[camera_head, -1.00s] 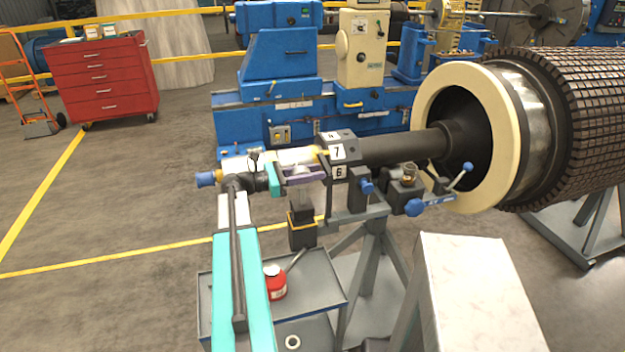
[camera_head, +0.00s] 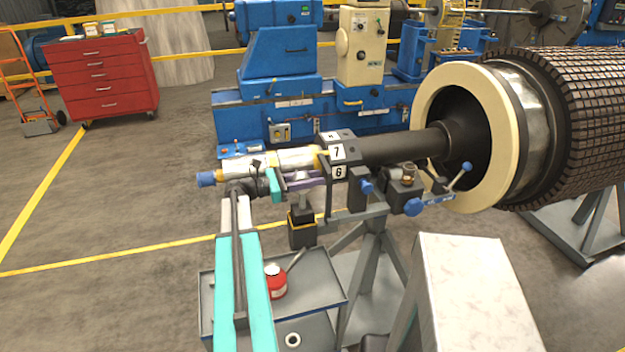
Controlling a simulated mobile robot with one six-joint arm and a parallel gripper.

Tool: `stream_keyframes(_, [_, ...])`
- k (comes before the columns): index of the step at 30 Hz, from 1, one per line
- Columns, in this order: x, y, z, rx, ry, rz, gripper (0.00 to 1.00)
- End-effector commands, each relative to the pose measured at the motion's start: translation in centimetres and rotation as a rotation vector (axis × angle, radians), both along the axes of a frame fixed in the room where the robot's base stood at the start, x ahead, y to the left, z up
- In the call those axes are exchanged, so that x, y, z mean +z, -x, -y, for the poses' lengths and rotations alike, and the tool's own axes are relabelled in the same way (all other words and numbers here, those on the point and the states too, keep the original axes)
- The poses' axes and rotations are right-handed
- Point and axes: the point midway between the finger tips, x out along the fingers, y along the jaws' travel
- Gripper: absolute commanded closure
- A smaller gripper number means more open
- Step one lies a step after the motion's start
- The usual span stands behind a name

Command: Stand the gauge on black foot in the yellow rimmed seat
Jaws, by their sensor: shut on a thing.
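My gripper (camera_head: 288,186) reaches in from the lower left, below the pale shaft end, and is shut on the gauge. The gauge (camera_head: 300,201) is a pale upright body on a black foot (camera_head: 300,216); its upper part is partly hidden behind the purple bar at my gripper. The yellow rimmed seat (camera_head: 302,239) is a dark block with a yellow band around its top. The gauge looks upright, with its foot at the seat's rim. I cannot tell whether the foot rests fully inside.
The shaft with number blocks 7 and 6 (camera_head: 338,153) runs just above and behind my gripper. A clamp with blue handles (camera_head: 415,207) is to the right. A grey tray (camera_head: 325,285) below holds a red can (camera_head: 275,281). A pale-topped stand (camera_head: 470,290) is front right.

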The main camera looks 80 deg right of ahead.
Motion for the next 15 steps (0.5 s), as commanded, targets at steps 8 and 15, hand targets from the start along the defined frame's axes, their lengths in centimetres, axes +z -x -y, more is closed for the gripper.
stream_keyframes(8, [-0.61, -0.01, -0.01, 0.0, 0.001, -0.003, 1.0])
stream_keyframes(15, [-0.7, -0.01, 0.0, 0.0, 0.001, -0.003, 1.0])
